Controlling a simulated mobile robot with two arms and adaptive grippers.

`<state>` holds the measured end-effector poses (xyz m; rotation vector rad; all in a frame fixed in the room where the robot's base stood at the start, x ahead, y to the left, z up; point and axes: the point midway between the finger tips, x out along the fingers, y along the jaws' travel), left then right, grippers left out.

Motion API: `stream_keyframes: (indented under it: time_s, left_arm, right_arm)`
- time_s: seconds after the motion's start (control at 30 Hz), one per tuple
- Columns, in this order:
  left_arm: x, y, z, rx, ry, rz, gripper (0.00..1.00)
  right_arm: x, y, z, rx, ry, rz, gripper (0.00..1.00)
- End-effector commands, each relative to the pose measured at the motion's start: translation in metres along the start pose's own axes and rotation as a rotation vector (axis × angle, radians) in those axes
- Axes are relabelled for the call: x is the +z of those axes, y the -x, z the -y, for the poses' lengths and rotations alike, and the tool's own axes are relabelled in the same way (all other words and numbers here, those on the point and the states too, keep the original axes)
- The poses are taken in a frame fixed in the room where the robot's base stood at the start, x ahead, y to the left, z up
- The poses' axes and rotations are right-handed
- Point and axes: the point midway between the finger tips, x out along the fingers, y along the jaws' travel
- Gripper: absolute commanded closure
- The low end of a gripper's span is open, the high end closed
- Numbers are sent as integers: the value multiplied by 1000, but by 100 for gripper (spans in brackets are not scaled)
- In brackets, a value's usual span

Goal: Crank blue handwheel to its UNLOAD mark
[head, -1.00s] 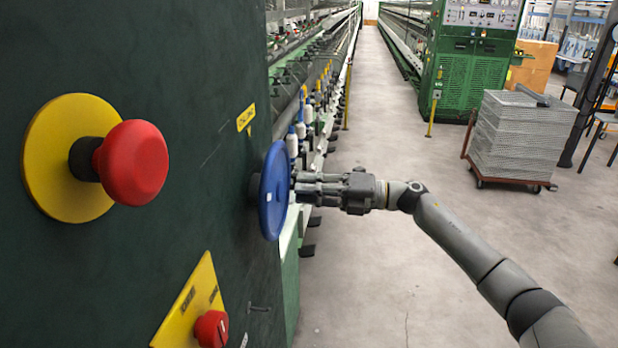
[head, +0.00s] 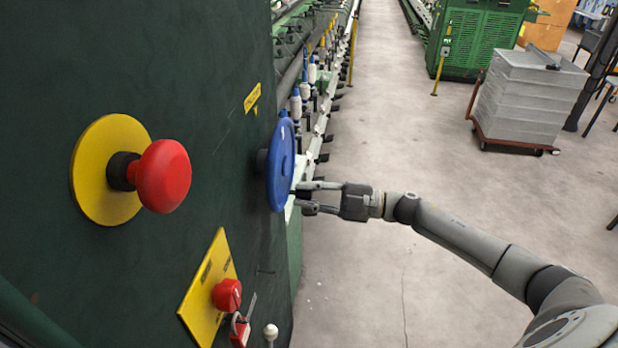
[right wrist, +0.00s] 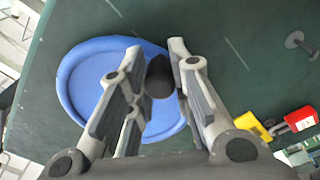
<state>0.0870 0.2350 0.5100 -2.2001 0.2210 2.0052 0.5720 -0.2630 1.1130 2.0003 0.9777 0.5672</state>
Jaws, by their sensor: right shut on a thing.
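The blue handwheel (head: 280,168) stands out from the dark green panel, seen nearly edge-on in the head view. In the right wrist view the wheel (right wrist: 88,85) shows as a blue dish with a raised rim. A dark crank knob (right wrist: 160,80) stands at its edge. My right gripper (head: 300,196) is at the lower right of the wheel, and in the right wrist view its fingers (right wrist: 157,52) are on either side of the knob, shut on it. A small yellow label (head: 252,98) is above the wheel; its text is unreadable. My left gripper is out of view.
A red mushroom button (head: 163,176) on a yellow disc juts out left of the wheel. Below are a yellow plate (head: 203,292) with a red switch and a red padlock (head: 240,330). Spindles line the machine behind. The aisle floor (head: 400,130) is clear; a loaded cart (head: 530,100) stands right.

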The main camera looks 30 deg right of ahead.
Motion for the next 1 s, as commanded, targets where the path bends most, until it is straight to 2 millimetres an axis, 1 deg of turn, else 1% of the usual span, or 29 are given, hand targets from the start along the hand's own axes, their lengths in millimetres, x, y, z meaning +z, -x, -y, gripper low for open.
stream_keyframes:
  time_s: [0.03, 0.3, 0.5, 0.9, 0.93, 1.0]
  left_arm:
    - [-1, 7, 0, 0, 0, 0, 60]
    - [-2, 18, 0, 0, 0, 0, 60]
    - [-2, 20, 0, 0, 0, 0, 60]
    - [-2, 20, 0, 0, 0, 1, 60]
    - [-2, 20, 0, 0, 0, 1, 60]
    - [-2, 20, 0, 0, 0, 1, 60]
  right_arm:
    - [-4, 0, 1, -1, -32, 0, 100]
    - [-11, 0, 8, 3, -150, 3, 100]
    - [-13, 0, 11, 4, -184, 4, 100]
    - [-13, 0, 11, 5, -189, 4, 100]
    - [-13, 0, 11, 5, -189, 4, 79]
    - [-13, 0, 11, 5, -189, 4, 70]
